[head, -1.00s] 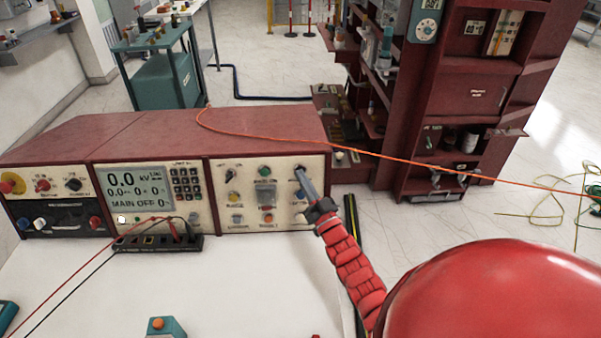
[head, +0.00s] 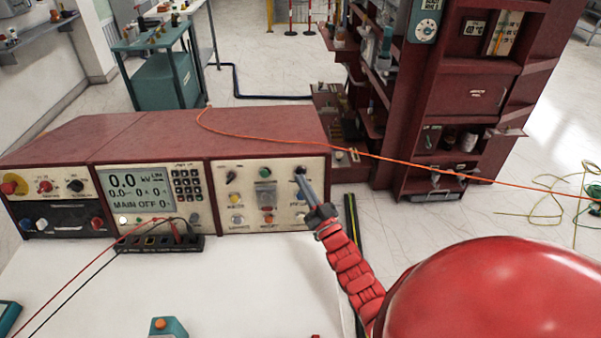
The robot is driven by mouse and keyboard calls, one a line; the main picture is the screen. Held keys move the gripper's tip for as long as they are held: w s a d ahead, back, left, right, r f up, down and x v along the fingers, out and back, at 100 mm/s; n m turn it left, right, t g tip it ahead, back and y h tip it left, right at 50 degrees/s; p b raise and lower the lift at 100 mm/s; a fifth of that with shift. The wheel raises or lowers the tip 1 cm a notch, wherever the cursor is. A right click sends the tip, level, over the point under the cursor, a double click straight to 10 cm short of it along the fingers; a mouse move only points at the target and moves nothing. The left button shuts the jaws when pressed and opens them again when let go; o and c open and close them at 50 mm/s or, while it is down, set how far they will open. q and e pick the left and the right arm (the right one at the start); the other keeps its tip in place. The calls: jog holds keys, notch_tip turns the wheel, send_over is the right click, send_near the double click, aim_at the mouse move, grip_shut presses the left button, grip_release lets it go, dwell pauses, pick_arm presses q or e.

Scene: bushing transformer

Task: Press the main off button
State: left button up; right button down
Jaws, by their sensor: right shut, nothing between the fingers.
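The dark red control console (head: 150,137) stands at the back of the white table. Its screen (head: 138,190) reads 0.0 kV and "MAIN OFF". The right-hand panel (head: 247,200) carries a black knob, a green button, and several coloured buttons; their labels are too small to read surely. My right gripper (head: 303,178) is shut and empty, its tip at the upper right of this panel. It hides part of the control there, and I cannot tell whether it touches. My left gripper is not in view.
A black socket strip (head: 158,243) with red and black leads lies before the console. A small teal box with an orange button (head: 160,324) sits at the front. A red shelf unit (head: 455,100) stands behind right. An orange cable (head: 420,173) crosses behind my right arm.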

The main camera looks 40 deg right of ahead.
jog(key=s+p, duration=0.1)
jog(key=s+a+p, duration=0.1)
jog(key=s, duration=0.1)
jog(key=s+a+r+p, duration=0.1)
jog(key=shift+s+a+r, duration=0.1)
jog(key=shift+s+a, duration=0.05)
jog(key=shift+a, duration=0.1)
jog(key=c, duration=1.5)
grip_release()
jog(key=shift+c, duration=0.2)
dwell(1.2)
